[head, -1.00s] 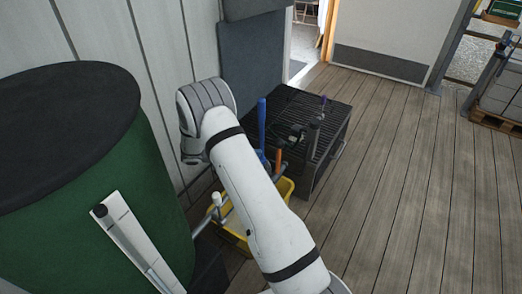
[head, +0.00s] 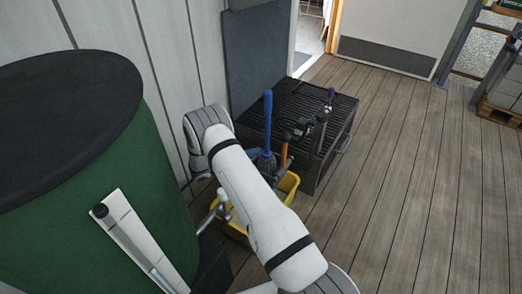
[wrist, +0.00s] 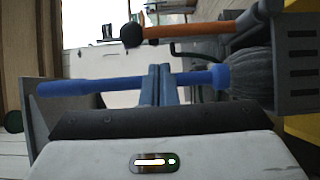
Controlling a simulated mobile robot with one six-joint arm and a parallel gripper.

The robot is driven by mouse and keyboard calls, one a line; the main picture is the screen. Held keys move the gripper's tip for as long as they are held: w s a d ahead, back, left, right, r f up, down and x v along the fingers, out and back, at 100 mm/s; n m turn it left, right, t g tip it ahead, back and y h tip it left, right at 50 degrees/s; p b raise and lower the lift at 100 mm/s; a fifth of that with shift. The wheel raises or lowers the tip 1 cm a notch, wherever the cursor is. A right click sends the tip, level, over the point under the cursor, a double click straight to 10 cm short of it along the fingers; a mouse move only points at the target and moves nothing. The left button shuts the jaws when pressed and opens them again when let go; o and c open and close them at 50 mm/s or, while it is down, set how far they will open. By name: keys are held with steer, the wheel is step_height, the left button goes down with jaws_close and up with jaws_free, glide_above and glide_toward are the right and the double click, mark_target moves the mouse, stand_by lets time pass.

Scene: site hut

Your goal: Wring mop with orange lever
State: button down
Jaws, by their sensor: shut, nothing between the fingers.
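The yellow mop bucket (head: 290,186) stands on the floor, partly hidden behind my arm. The blue mop handle (head: 267,118) stands upright above it, with a grey mop head at its base. The orange lever (head: 284,152) with a black knob rises just right of the mop. In the wrist view, the picture lies sideways: the blue mop handle (wrist: 90,87) runs across, and the orange lever (wrist: 190,30) with its black ball runs above it. My gripper (wrist: 158,70) is shut and empty; its fingertips overlap the mop handle in the picture, below the lever. Contact cannot be told.
A black slatted crate-like box (head: 335,140) stands right behind the bucket, with dark upright items before or on it. A large green drum (head: 90,215) with a black top is at the left, by the wall. The plank floor (head: 410,190) at the right is clear.

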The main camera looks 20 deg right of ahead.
steer(key=b, duration=0.1)
glide_above(284, 158)
steer(key=w+a, duration=0.2)
steer(key=a, duration=0.2)
steer(key=shift+w+d, duration=0.1)
